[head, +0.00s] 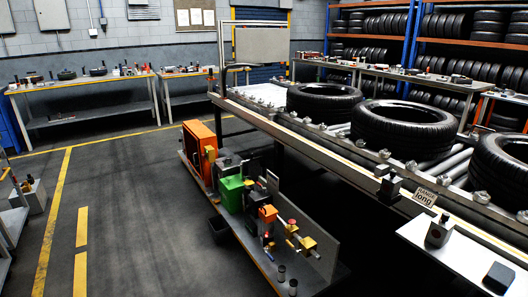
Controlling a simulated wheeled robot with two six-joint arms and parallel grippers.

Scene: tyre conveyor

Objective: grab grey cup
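I cannot pick out a grey cup with certainty. A small grey object with a rounded front (437,234) stands on the white side table (455,250) at the lower right; its shape is too small to name surely. Two small dark cylinders (281,272) stand at the front end of the low shelf, also too small to identify. Neither of my grippers shows in the head view.
A dark block (499,278) lies on the side table. The low shelf (240,225) holds coloured machine parts. Floor (130,215) at left is clear.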

